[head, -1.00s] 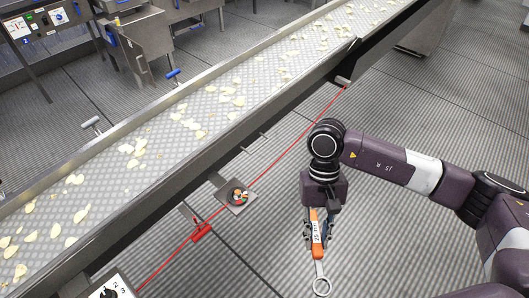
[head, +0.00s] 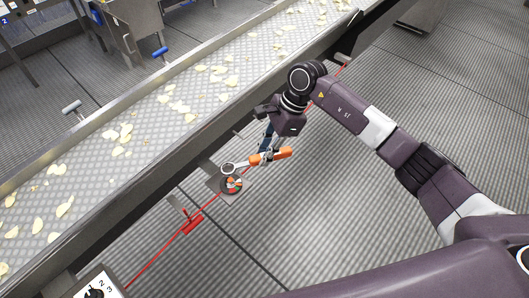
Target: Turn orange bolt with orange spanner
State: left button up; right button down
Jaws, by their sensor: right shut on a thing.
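My right gripper (head: 268,150) is shut on the orange spanner (head: 284,153), gripping its orange handle beside the conveyor. The spanner lies roughly level, its grey ring end (head: 228,169) pointing left. The ring end appears over or just beside the upper edge of a small round plate with coloured bolts (head: 232,186), on a grey bracket at the conveyor's side. Which of the small coloured spots is the orange bolt is too small to tell. Whether the ring touches a bolt cannot be told. My left gripper is not in view.
A conveyor (head: 150,125) with scattered chips runs diagonally, its metal side wall close to my right gripper. A red cord (head: 155,262) runs along it, with a red bracket (head: 193,222). A numbered control box (head: 97,287) is at bottom left. The grated floor at right is open.

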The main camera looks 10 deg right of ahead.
jog(key=shift+f, duration=0.45)
jog(key=shift+f+b, duration=0.85)
jog(key=shift+f, duration=0.65)
pick_arm(q)
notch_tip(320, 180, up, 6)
jog(key=p, duration=0.8)
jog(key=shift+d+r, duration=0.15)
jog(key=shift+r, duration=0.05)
pick_arm(e)
jog(key=s+f+m+t, duration=0.2)
jog(key=s+m, duration=0.3)
jog(key=m, duration=0.1)
jog(key=shift+s+a+f, duration=0.3)
jog(key=shift+a, duration=0.15)
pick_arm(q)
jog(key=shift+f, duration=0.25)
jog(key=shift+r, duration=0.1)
pick_arm(e)
jog(key=shift+r, duration=0.15)
